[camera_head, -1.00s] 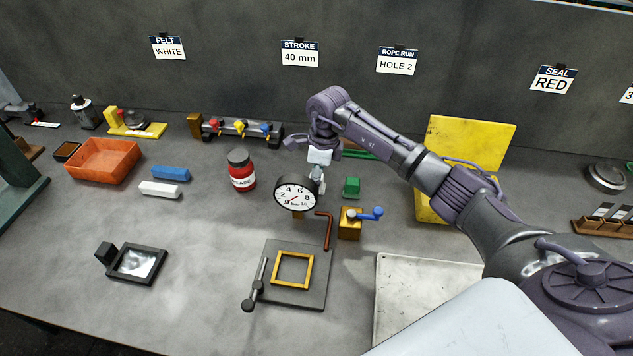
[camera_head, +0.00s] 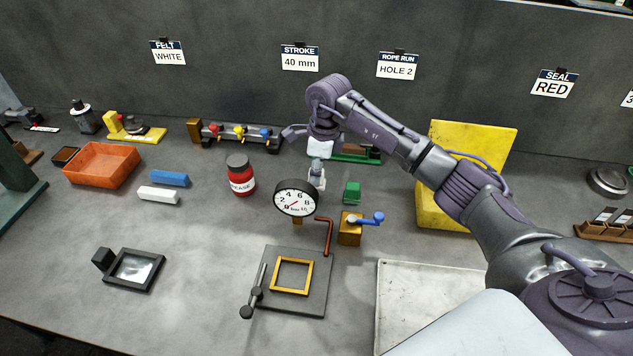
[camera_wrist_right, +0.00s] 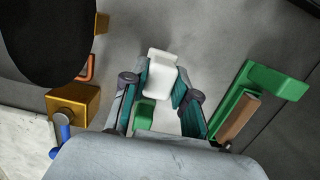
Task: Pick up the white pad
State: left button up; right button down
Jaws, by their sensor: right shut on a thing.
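My right gripper (camera_wrist_right: 161,92) is shut on a small white pad (camera_wrist_right: 160,72), which sits between its fingertips in the right wrist view. In the head view my right gripper (camera_head: 316,174) is behind the round dial gauge, with the pale pad (camera_head: 317,185) small at its tips. The pad's gripped sides are hidden by the fingers. I cannot tell clearly how far it is above the table. My left gripper is not in view.
The dial gauge (camera_head: 296,198) stands in front of the gripper, and a green block (camera_head: 352,192) is to its right. A green rack (camera_head: 358,153) is behind. A red grease jar (camera_head: 240,176) and white and blue bars (camera_head: 158,194) lie left.

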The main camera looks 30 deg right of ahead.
jog(key=s+d+r+b, duration=0.2)
jog(key=s+d+r, duration=0.3)
jog(key=d, duration=0.5)
notch_tip(320, 180, up, 3)
jog(key=shift+s+d+f+b, duration=0.15)
jog(key=shift+s+f+b, duration=0.05)
jog(key=shift+s+b, duration=0.2)
jog(key=c, duration=1.6)
grip_release()
jog(key=shift+c, duration=0.2)
grip_shut()
jog(key=shift+f, duration=0.1)
